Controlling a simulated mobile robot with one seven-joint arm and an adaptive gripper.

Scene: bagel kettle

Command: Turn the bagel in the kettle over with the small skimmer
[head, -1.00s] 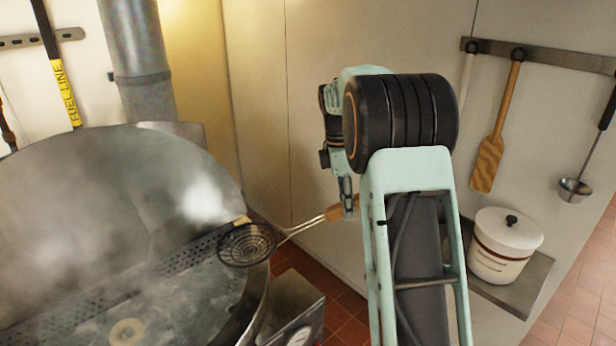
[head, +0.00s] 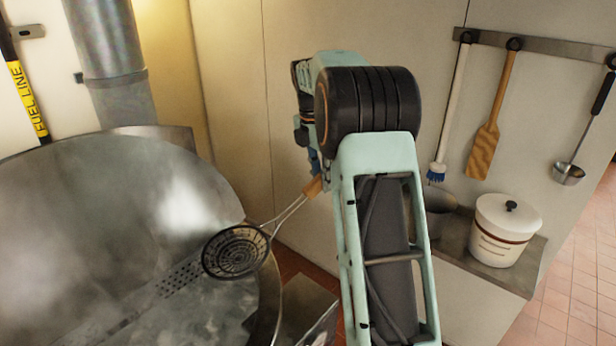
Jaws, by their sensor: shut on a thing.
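The small skimmer (head: 236,251) has a round dark perforated bowl, a wire shank and a wooden handle. My gripper (head: 316,180) is shut on the wooden handle, partly hidden behind my arm. The skimmer reaches left from it, its bowl in front of the right part of the kettle (head: 90,215). I cannot tell its exact height above the rim. The kettle is a large steel vessel with steamy, cloudy water and a perforated strip inside. The bagel is not in view now.
A white crock (head: 502,230) stands on a steel shelf (head: 490,266) at right. A brush (head: 446,120), a wooden paddle (head: 494,115) and a ladle (head: 580,140) hang from a wall rail above. A metal box (head: 300,308) stands right of the kettle.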

